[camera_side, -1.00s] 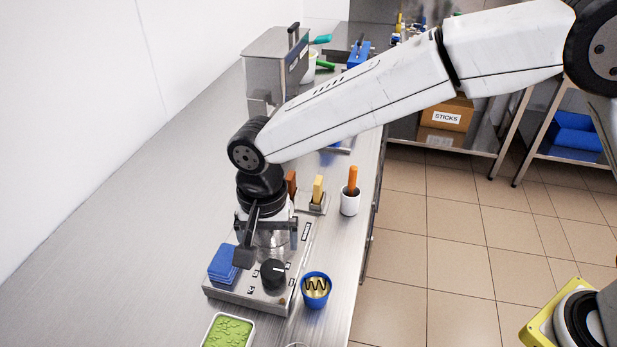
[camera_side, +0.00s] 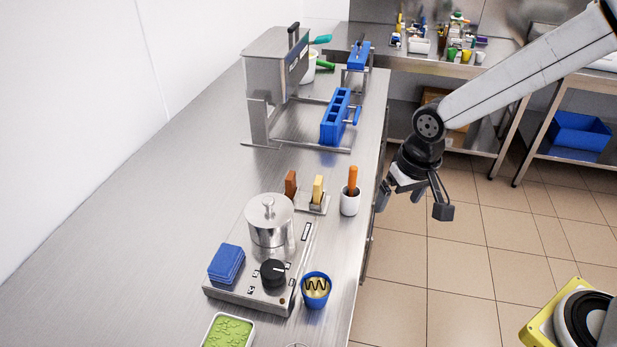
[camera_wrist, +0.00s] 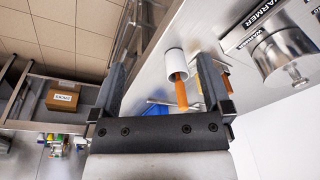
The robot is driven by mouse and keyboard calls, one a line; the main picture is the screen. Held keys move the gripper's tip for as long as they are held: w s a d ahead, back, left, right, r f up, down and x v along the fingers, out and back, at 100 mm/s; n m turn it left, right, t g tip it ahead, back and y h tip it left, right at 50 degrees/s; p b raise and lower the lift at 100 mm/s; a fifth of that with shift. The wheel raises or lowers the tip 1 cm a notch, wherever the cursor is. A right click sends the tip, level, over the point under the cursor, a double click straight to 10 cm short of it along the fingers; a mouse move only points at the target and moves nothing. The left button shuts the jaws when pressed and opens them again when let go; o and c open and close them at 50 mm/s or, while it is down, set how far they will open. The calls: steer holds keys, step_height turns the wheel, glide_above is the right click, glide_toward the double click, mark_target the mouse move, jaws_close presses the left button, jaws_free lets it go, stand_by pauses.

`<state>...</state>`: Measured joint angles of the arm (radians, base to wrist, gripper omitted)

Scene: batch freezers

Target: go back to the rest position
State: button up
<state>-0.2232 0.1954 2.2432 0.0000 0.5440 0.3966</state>
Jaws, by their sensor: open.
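My gripper (camera_side: 412,202) hangs in the air over the tiled floor, to the right of the counter's edge in the side view. Its jaws are apart with nothing between them. In the wrist view my gripper (camera_wrist: 162,95) also shows open, its two fingers spread. A lidded metal pot (camera_side: 270,222) stands upright on the warmer plate (camera_side: 238,295), clear of the gripper. In the wrist view the pot (camera_wrist: 284,56) is at the upper right.
A white cup with an orange-handled tool (camera_side: 350,200) stands near the counter edge. A blue cup (camera_side: 316,290), blue pads (camera_side: 226,263) and a green tray (camera_side: 229,332) are at the front. A blue mold (camera_side: 336,117) sits farther back. The floor side is free.

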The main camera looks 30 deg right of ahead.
steer(key=s+d+f+n, duration=0.1)
steer(key=s+d+n, duration=0.1)
steer(key=s+d, duration=0.5)
steer(key=shift+d+f+t, duration=0.2)
steer(key=shift+d+t, duration=0.2)
steer(key=shift+d, duration=0.15)
stand_by(0.4)
